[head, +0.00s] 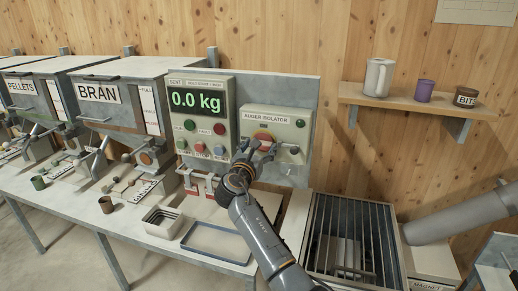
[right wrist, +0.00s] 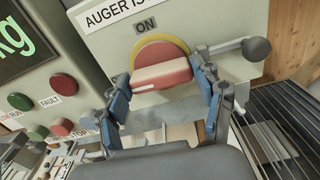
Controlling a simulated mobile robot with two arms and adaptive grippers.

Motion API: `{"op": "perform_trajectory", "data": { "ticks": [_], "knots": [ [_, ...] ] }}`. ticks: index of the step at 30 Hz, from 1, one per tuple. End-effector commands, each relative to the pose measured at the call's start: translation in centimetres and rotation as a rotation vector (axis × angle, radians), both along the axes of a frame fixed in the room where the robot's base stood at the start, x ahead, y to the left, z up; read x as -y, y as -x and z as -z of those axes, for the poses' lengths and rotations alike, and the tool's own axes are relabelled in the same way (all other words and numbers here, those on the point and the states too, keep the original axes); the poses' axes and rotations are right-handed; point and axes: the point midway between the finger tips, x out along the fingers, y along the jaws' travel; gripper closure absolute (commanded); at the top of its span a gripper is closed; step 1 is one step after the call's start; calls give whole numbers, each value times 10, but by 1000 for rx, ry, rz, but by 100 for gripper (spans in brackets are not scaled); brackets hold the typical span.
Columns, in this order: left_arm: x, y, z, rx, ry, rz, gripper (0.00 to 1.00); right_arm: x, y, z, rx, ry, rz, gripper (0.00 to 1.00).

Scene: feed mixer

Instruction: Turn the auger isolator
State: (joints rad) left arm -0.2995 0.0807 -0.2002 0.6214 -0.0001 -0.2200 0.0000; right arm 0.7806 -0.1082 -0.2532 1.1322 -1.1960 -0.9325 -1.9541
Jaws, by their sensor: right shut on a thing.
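The auger isolator box (head: 285,123) is a pale panel on a grey backboard, right of the scale display. It carries a red rotary handle (head: 264,138) on a yellow disc. In the right wrist view the red handle (right wrist: 162,74) lies crosswise, slightly tilted, below a plate marked "ON" (right wrist: 146,26). My right gripper (head: 258,148) is at the handle, with one finger at each end of it. In the right wrist view the gripper (right wrist: 165,78) is shut on the handle. My left gripper is not in view.
A lever with a dark ball knob (right wrist: 256,49) sticks out just right of the handle. The scale panel (head: 203,120) reads 0.0 kg, with several buttons below. A barred grate (head: 350,235) lies at the lower right. A shelf (head: 400,100) with cups hangs at the upper right.

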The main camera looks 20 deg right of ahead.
Motion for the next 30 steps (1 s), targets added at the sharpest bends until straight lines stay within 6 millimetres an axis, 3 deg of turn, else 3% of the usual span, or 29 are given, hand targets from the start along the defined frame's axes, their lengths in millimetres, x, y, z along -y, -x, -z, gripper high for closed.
{"op": "perform_trajectory", "data": {
  "ticks": [30],
  "knots": [
    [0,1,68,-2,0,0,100,1,1,5,495,-731,0,64]
  ]
}}
